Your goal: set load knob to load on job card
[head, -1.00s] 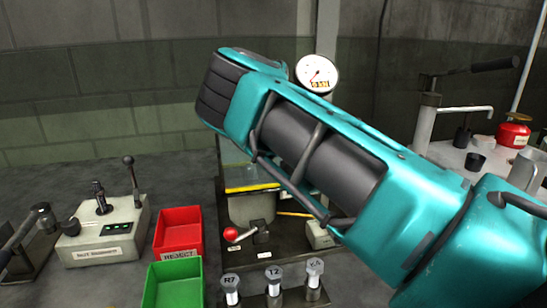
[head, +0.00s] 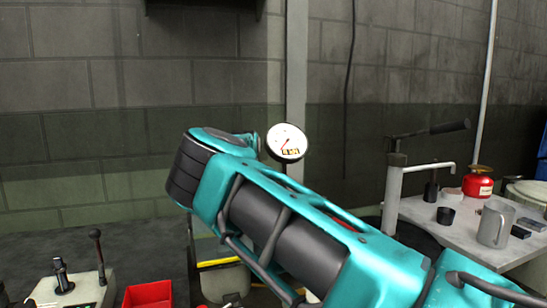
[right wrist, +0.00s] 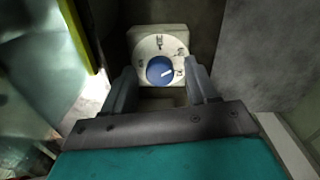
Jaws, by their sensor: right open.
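In the right wrist view, the load knob (right wrist: 159,70) is a blue round knob on a white dial plate with dark markings around it. Its white pointer line points right and slightly up. The markings are too small to read. My right gripper (right wrist: 158,84) is open, with one finger on each side of the knob. I cannot tell whether the fingers touch it. In the head view my right arm hides the knob and the right gripper. No job card can be made out. My left gripper is not in view.
A round dial gauge (head: 286,141) stands behind my arm. At the left are a grey box with levers (head: 72,292) and a red bin (head: 148,293). At the right a bench (head: 462,222) holds a lever press, a metal mug (head: 495,224) and a red canister (head: 478,182).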

